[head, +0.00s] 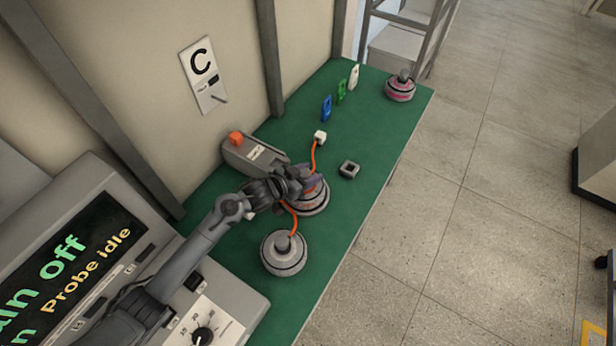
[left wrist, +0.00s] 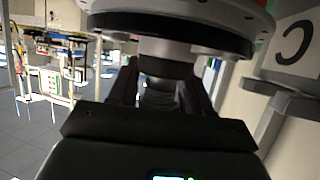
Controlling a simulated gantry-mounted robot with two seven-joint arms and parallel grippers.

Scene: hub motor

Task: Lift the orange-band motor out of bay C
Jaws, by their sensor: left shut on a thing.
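In the head view a round motor with an orange-red band (head: 314,204) is at the middle of the green bench top, partly covered by my left gripper (head: 297,184). The left gripper reaches over it from the left and is shut on its stub. In the left wrist view the stub (left wrist: 165,48) sits between the fingers, with the wide motor body (left wrist: 180,20) beyond it at the top edge. I cannot tell whether the motor touches the bench. A sign with the letter C (head: 202,62) is on the wall behind. My right gripper is not in view.
A grey motor (head: 284,257) stands close in front. An orange cable (head: 313,155) runs from a white plug (head: 320,136) behind the gripper. A grey box with an orange button (head: 236,138), a small square block (head: 349,169), coloured tags (head: 341,91) and a pink-banded motor (head: 400,90) stand around.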

